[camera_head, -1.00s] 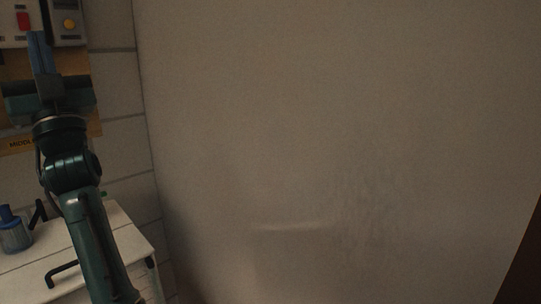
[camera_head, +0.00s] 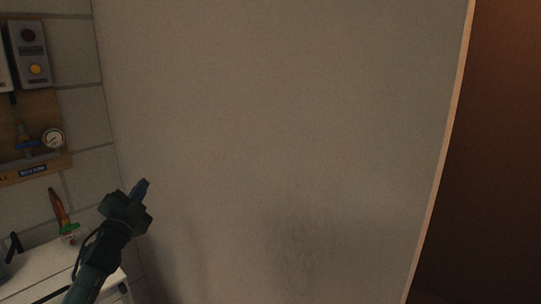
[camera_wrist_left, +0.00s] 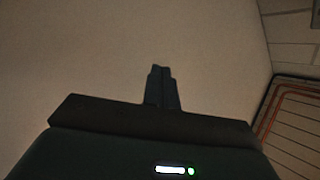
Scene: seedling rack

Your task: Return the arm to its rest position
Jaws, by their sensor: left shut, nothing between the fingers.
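My left arm comes in from the lower left in the head view. Its left gripper (camera_head: 141,188) is shut and empty, pointing up in front of the pale wall panel (camera_head: 270,120). In the left wrist view the two fingers of the gripper (camera_wrist_left: 161,72) lie together with nothing between them, and the pale surface fills most of the view behind them. My right gripper is not in view.
A white cabinet top (camera_head: 40,268) is at the lower left, with a green-and-orange tool (camera_head: 66,222) near its back. A dark brown opening (camera_head: 490,170) lies right of the panel.

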